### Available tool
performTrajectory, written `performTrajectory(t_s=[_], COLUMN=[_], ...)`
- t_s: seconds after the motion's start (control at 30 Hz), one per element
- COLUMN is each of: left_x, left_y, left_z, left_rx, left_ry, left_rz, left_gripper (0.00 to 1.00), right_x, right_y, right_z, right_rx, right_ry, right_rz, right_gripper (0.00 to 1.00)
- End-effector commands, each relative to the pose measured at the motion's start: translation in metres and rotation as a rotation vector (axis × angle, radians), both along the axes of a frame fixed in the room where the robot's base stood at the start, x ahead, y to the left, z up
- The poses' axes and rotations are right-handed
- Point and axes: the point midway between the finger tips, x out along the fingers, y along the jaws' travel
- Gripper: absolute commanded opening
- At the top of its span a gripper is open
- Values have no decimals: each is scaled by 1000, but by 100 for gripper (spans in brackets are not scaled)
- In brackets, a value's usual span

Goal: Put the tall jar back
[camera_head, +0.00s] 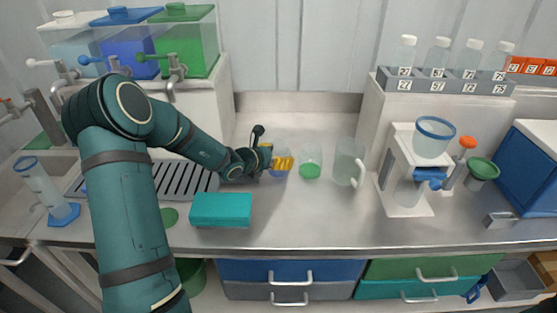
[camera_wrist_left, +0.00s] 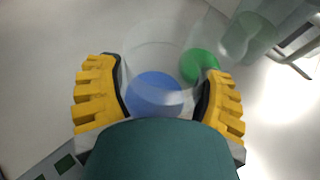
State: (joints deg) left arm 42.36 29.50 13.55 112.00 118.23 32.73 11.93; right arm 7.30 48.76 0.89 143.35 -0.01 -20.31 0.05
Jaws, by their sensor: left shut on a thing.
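A clear jar with a blue base (camera_head: 279,174) stands at the middle of the counter. My left gripper (camera_head: 283,163) is shut on it, with its yellow fingers on either side. In the left wrist view the fingers flank the jar's blue bottom (camera_wrist_left: 154,93), and its clear wall is faint. A clear jar with a green base (camera_head: 310,168) stands just right of it and also shows in the left wrist view (camera_wrist_left: 198,66). I cannot tell which jar is the tall one. My right gripper is out of view.
A glass pitcher (camera_head: 348,160) stands right of the jars, before a white stand with a blue-rimmed funnel (camera_head: 433,138). A teal box (camera_head: 221,210) lies in front of my left forearm. A drain grate (camera_head: 187,180) is at left. The front middle counter is clear.

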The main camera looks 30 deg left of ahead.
Motion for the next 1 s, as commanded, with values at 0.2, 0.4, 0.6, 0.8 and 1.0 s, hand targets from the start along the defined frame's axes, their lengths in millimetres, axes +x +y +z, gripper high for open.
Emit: performTrajectory(t_s=[0.2,0.4,0.6,0.8,1.0], left_x=[0,0,0,0,-14], left_y=[0,0,0,0,5], left_z=[-7,-10,-10,-9,-1], left_rx=[1,0,1,1,1], left_ry=[-3,-2,-1,-1,1], left_rz=[-1,0,0,0,3], left_gripper=[30,30,100,100,100], right_x=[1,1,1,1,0], right_y=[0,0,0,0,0], right_z=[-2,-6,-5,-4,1], right_rx=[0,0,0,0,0], right_ry=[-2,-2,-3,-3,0], right_rz=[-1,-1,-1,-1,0], right_gripper=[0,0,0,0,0])
